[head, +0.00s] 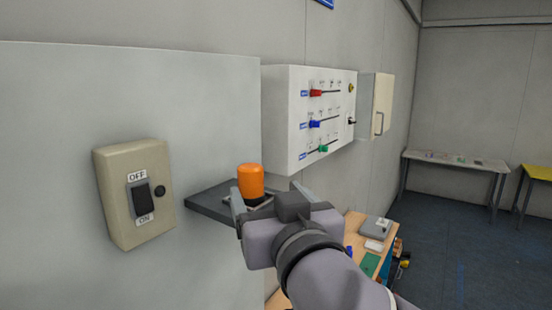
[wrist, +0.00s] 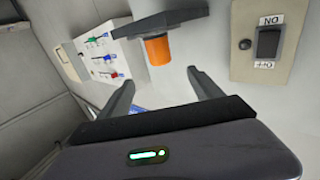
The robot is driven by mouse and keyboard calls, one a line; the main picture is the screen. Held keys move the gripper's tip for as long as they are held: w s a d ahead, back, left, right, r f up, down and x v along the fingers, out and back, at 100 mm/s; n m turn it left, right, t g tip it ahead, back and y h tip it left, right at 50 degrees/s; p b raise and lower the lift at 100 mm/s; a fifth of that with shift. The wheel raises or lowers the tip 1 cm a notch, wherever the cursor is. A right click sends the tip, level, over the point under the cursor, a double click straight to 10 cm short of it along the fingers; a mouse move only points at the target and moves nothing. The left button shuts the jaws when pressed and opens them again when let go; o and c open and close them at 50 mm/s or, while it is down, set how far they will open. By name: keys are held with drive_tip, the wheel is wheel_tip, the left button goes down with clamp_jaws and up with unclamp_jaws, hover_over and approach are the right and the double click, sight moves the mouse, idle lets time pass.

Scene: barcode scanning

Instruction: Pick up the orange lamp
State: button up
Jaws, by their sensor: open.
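The orange lamp (head: 251,181) is a short cylinder with a rounded top. It stands upright on a small dark grey shelf (head: 208,203) on the wall. In the wrist view the lamp (wrist: 157,50) appears upside down under the shelf (wrist: 160,22), ahead of the jaws. My gripper (head: 262,199) is open, its fingers apart near the lamp in the head view. In the wrist view the gripper (wrist: 160,78) has nothing between its fingers, and the lamp sits beyond the gap between the fingertips. The lamp's base is partly hidden in the head view.
A beige OFF/ON switch box (head: 134,194) is on the wall left of the shelf. A white panel with coloured sliders (head: 277,120) and a cabinet (head: 383,92) are to the right. A wooden workbench (head: 354,222) stands below; open floor (head: 440,240) lies at right.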

sight(254, 177)
drive_tip(key=x, duration=0.7)
drive_tip(key=b+x, duration=0.1)
drive_tip(key=x, duration=0.3)
drive_tip(key=shift+a+f, duration=0.15)
drive_tip(key=shift+f, duration=0.15)
drive_tip(key=x, duration=0.5)
drive_tip(key=shift+w+a+f+p, duration=0.1)
drive_tip(key=shift+a+f+p, duration=0.05)
drive_tip(key=shift+f+p, duration=0.15)
drive_tip(key=shift+s+r, duration=0.2)
drive_tip(key=shift+s, duration=0.15)
drive_tip(key=shift+c, duration=0.4)
drive_tip(key=shift+s+d, duration=0.1)
drive_tip(key=shift+d, duration=0.1)
drive_tip(key=c, duration=0.4)
drive_tip(key=shift+a+f, duration=0.1)
drive_tip(key=c, duration=1)
